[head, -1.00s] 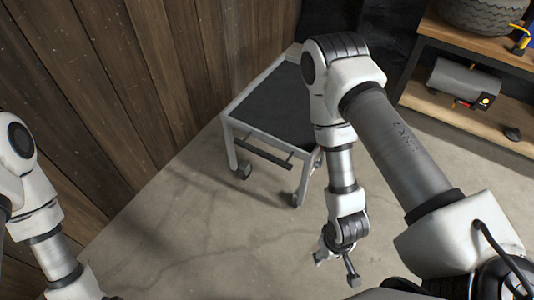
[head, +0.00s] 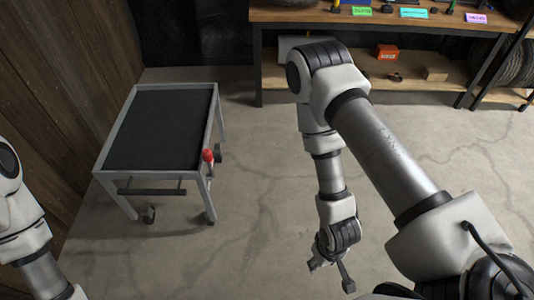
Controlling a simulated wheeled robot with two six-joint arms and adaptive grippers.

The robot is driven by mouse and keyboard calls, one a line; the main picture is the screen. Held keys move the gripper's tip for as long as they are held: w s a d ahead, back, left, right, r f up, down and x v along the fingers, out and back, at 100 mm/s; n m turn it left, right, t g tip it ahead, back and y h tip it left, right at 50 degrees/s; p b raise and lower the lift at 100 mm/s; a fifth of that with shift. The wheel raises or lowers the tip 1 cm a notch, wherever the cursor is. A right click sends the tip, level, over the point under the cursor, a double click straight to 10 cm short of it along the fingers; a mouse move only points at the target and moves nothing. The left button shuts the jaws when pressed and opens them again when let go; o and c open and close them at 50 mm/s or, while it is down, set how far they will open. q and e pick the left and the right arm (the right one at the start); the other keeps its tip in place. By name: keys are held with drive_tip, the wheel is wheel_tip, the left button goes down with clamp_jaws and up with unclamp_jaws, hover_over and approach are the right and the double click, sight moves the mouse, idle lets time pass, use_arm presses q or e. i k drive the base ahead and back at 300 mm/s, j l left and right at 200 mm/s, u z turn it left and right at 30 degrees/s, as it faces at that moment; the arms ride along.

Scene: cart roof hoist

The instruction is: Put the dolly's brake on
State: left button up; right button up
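The dolly (head: 217,106) is a low grey metal frame on small casters with a black top, standing on the floor at the left of the head view. A red-tipped lever (head: 208,155) stands at its near right corner, above a caster; I cannot tell its brake state. A dark bar handle (head: 152,191) crosses its near side. My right gripper (head: 330,275) hangs open and empty over bare floor, to the right of the dolly and apart from it. My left arm (head: 42,275) shows at the left edge; its gripper is outside the view.
A wooden wall (head: 45,85) runs along the left, close to the dolly. A wooden shelf unit (head: 440,92) with an orange box (head: 387,51) stands at the back right. The concrete floor (head: 255,200) between the dolly and my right arm is clear.

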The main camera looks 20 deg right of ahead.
sight(207, 155)
drive_tip(key=z, duration=0.2)
drive_tip(key=i+z, duration=0.5)
drive_tip(key=i, duration=0.5)
